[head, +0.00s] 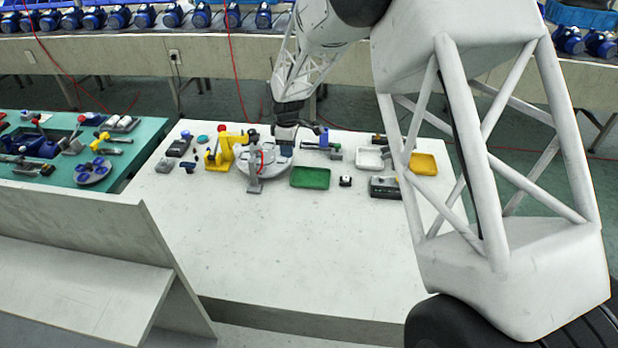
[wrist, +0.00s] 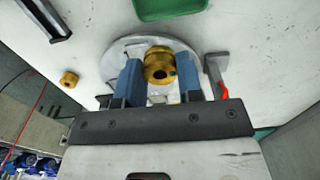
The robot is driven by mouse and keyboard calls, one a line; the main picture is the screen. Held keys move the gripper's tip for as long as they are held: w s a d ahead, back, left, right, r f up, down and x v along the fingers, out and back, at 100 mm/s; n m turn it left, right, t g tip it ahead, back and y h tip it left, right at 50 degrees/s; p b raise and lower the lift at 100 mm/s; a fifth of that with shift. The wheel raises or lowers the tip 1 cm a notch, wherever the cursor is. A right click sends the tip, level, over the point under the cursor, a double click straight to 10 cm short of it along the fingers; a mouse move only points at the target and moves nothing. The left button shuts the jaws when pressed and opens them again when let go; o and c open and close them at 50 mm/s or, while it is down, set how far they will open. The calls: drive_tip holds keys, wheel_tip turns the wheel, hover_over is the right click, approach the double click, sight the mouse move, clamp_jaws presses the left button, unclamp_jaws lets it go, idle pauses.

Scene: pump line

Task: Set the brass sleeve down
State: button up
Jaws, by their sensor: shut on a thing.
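In the wrist view the brass sleeve (wrist: 158,66) is a short gold ring with a dark bore, between the two blue fingers of my gripper (wrist: 160,82). The gripper is shut on it. Behind it lies a round grey plate (wrist: 125,46); I cannot tell whether the sleeve touches it. In the head view my gripper (head: 284,146) is over the far right part of the round plate (head: 258,178). The sleeve cannot be made out there.
A red-handled clamp (head: 254,176) stands at the plate's front; a yellow press (head: 218,154) is to its left. A green tray (head: 310,178), white tray (head: 371,158) and yellow tray (head: 423,164) lie to the right. The table's front (head: 290,260) is clear.

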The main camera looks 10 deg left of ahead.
drive_tip(key=s+d, duration=0.4)
drive_tip(key=s, duration=0.1)
drive_tip(key=s+d+f, duration=0.1)
drive_tip(key=s+d, duration=0.3)
drive_tip(key=s, duration=0.2)
drive_tip(key=s+d+f, duration=0.1)
drive_tip(key=s+d, duration=0.4)
drive_tip(key=s, duration=0.1)
drive_tip(key=shift+d+f, duration=0.1)
drive_tip(key=shift+f, duration=0.15)
drive_tip(key=shift+w, duration=0.15)
hover_over(311, 178)
drive_tip(key=shift+f, duration=0.75)
drive_tip(key=shift+f, duration=0.1)
drive_tip(key=shift+f, duration=1.65)
drive_tip(key=shift+f, duration=0.1)
drive_tip(key=o, duration=0.8)
